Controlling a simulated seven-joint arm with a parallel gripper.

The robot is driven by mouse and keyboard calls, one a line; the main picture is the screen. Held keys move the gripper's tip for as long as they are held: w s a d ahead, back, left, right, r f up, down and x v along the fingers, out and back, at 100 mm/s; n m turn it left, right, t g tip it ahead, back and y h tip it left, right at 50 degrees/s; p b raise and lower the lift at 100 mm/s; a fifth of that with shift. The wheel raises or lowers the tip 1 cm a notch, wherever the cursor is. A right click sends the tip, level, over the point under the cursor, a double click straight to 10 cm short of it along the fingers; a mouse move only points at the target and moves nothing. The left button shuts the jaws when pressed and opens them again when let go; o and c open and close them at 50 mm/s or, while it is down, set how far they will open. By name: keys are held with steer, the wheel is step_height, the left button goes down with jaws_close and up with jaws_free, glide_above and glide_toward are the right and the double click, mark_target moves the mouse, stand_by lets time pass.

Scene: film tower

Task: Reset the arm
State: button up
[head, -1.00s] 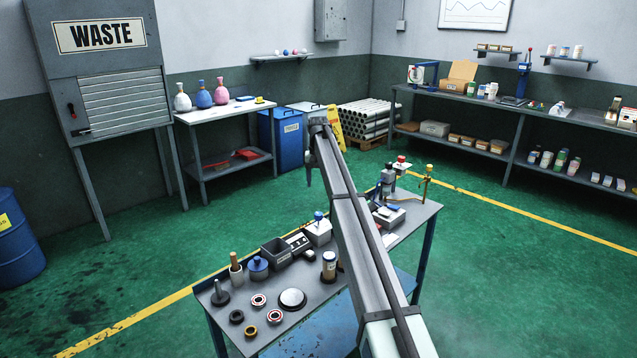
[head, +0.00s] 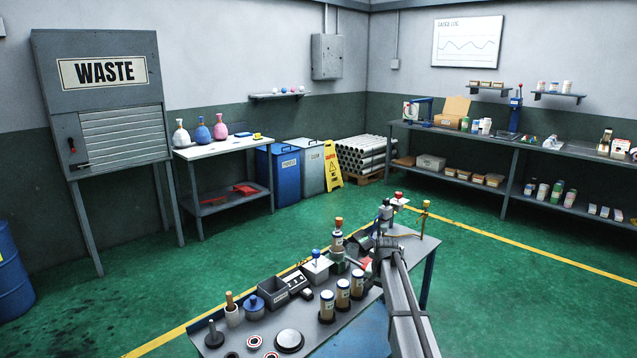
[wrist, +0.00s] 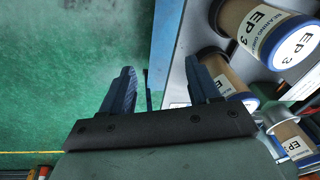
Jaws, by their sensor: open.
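My gripper (wrist: 165,88) shows in the wrist view, with its two dark fingers apart and nothing between them. Its right finger is close to, or overlaps in view, a brown canister with a blue rim marked EP 3 (wrist: 228,72); I cannot tell if they touch. Green floor lies behind the left finger. In the head view my arm rises from the lower right over the bench's right part, and its fingers cannot be made out.
The workbench (head: 424,243) holds three brown canisters (head: 343,292), an upright stack with an orange top (head: 338,232), a grey bin (head: 273,287) and a round dark-rimmed disc (head: 289,340). Green floor is open behind the bench. A waste cabinet (head: 105,110) stands at the left.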

steer(key=s+a+f+n+g, duration=0.2)
steer(key=s+f+n+g, duration=0.15)
steer(key=s+f, duration=2.55)
steer(key=s+f+n+g, duration=0.1)
steer(key=s+f, duration=0.3)
steer(key=s, duration=1.3)
steer(key=s+f+n+g, duration=0.1)
steer(key=s+f+g, duration=0.3)
steer(key=s, duration=1.4)
steer(key=shift+a+h, duration=0.15)
steer(key=shift+h, duration=0.15)
steer(key=shift+s, duration=0.1)
